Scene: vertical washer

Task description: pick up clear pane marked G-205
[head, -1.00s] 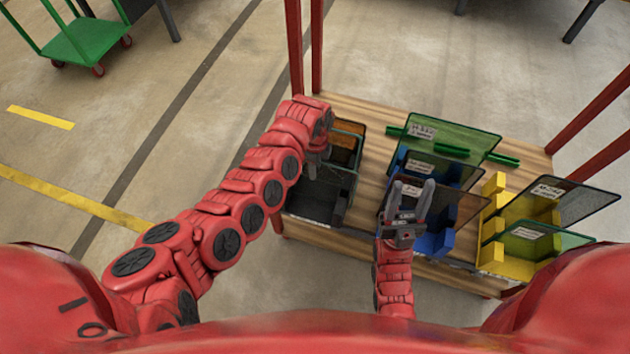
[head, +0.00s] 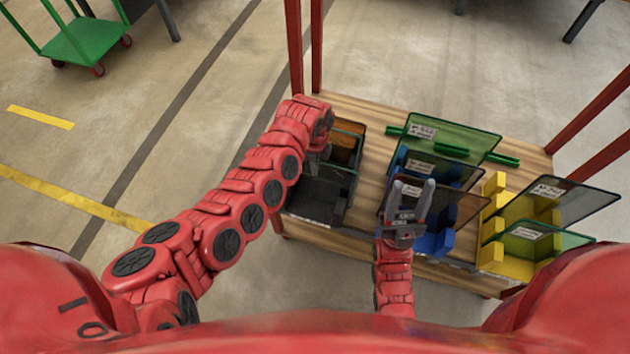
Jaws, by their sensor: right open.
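Several see-through panes stand in racks on a wooden-topped table; their white labels are too small to read, so I cannot tell which is G-205. A dark-edged clear pane (head: 347,187) stands at the black rack (head: 312,207) on the left. My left gripper (head: 314,170) points down at this rack, beside the pane; its fingertips are partly hidden, and I cannot tell whether it grips the pane. My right gripper (head: 412,203) is open, with its two fingers over a brownish labelled pane (head: 458,207) in the blue rack (head: 434,243).
A yellow rack (head: 507,262) on the right holds a grey pane (head: 575,203) and a green pane (head: 547,240). Red posts (head: 294,45) rise at the table corners. Bare wood shows between the black and blue racks.

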